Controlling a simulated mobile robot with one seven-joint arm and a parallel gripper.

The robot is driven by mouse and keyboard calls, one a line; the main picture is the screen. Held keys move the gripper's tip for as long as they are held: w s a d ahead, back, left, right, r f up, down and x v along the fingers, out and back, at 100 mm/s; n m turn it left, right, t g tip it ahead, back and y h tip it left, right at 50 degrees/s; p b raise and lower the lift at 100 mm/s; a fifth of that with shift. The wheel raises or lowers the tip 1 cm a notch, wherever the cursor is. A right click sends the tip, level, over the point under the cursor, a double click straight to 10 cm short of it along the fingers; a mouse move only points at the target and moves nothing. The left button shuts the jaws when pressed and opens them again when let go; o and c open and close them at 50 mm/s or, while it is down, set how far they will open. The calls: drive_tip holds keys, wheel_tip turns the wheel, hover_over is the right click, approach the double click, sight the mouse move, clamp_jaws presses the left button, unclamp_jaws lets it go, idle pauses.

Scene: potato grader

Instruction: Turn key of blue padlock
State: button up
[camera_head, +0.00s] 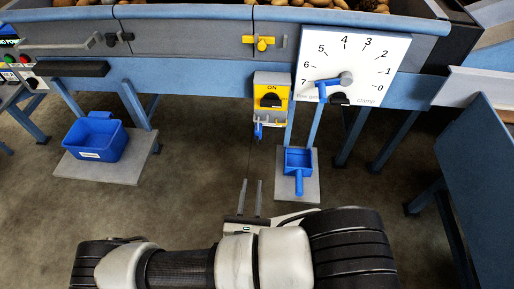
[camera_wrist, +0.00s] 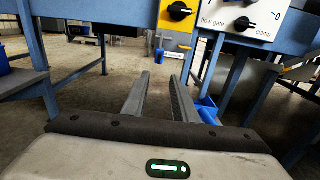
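A small blue padlock (camera_head: 258,131) hangs under the yellow switch box (camera_head: 271,95) on the machine frame in the head view. Its key is too small to make out. The box has a black knob marked ON and grey hasp parts along its lower edge. My gripper (camera_head: 252,181) is below the padlock in the head view, with its two fingers apart and nothing between them. In the wrist view my gripper (camera_wrist: 158,77) is also open and empty, pointing toward the area under the yellow box (camera_wrist: 178,14).
A white dial panel (camera_head: 352,62) with a lever is right of the box. Blue frame legs stand around. A yellow latch (camera_head: 262,43) is above. The floor before my gripper is clear.

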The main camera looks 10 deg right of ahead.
sight(257, 143)
drive_tip(key=b+x, duration=0.2)
drive_tip(key=x, duration=1.5)
drive_tip(key=shift+w+d+f, duration=0.1)
drive_tip(key=shift+w+f, duration=0.05)
clamp_jaws()
